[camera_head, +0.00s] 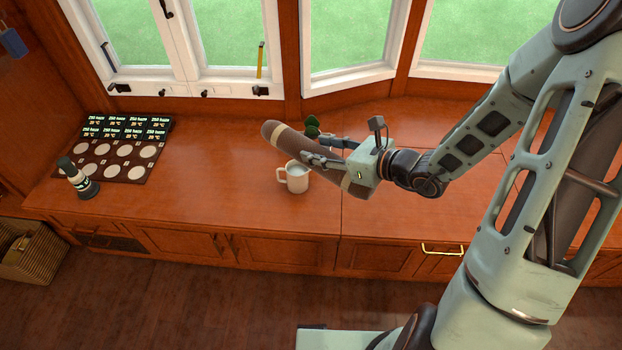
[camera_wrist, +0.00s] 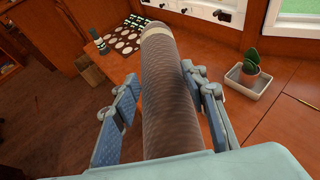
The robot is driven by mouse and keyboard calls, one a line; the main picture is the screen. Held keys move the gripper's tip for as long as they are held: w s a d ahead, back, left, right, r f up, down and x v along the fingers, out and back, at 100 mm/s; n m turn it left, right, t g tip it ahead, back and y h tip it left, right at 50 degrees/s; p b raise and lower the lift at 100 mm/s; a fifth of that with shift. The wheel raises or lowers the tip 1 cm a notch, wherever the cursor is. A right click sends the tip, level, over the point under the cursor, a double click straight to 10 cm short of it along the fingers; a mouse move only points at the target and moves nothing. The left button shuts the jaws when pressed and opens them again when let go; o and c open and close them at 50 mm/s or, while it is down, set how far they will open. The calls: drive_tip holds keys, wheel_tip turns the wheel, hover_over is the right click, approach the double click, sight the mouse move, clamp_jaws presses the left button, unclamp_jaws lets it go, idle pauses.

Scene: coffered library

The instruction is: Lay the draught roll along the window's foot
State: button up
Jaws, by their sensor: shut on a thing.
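The draught roll (camera_head: 294,143) is a long brown cylinder with a pale band near its end. My gripper (camera_head: 328,160) is shut on it and holds it above the wooden counter, over the mug's area. In the wrist view the roll (camera_wrist: 172,95) runs away from me between the two fingers of my gripper (camera_wrist: 165,105), its pale-banded end farthest off. The window (camera_head: 190,45) stands behind the counter, with white frames and dark handles along its lower rail. The counter along the window's foot looks bare left of the roll.
A white mug (camera_head: 294,178) stands on the counter below the roll. A small green plant (camera_wrist: 250,65) in a pale tray (camera_wrist: 247,84) stands right of the roll. A dark board with round pale discs (camera_head: 112,165) and a dark bottle (camera_head: 77,180) are at the left. A basket (camera_head: 30,250) is on the floor.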

drive_tip(key=s+a+f+m+t+h+b, duration=0.1)
drive_tip(key=s+a+f+b, duration=0.2)
drive_tip(key=f, duration=0.5)
drive_tip(key=s+a+f+b, duration=0.3)
drive_tip(key=f+b, duration=0.1)
drive_tip(key=f, duration=0.4)
drive_tip(key=s+a+f+m+t+h+b, duration=0.1)
drive_tip(key=s+a+f+b, duration=0.25)
drive_tip(key=f, duration=0.35)
drive_tip(key=shift+w+d+f+b, duration=0.45)
drive_tip(key=shift+w+f+b, duration=0.35)
drive_tip(key=shift+w+f, duration=1.5)
drive_tip(key=shift+w+d+f+b, duration=0.4)
drive_tip(key=shift+w+f+b, duration=0.35)
drive_tip(key=shift+w+f, duration=1.55)
drive_tip(key=shift+w+d+f+b, duration=0.45)
drive_tip(key=shift+w+f+b, duration=0.35)
drive_tip(key=shift+w+f, duration=1.5)
drive_tip(key=shift+w+r, duration=0.2)
drive_tip(key=shift+f, duration=0.15)
drive_tip(key=o, duration=1.5)
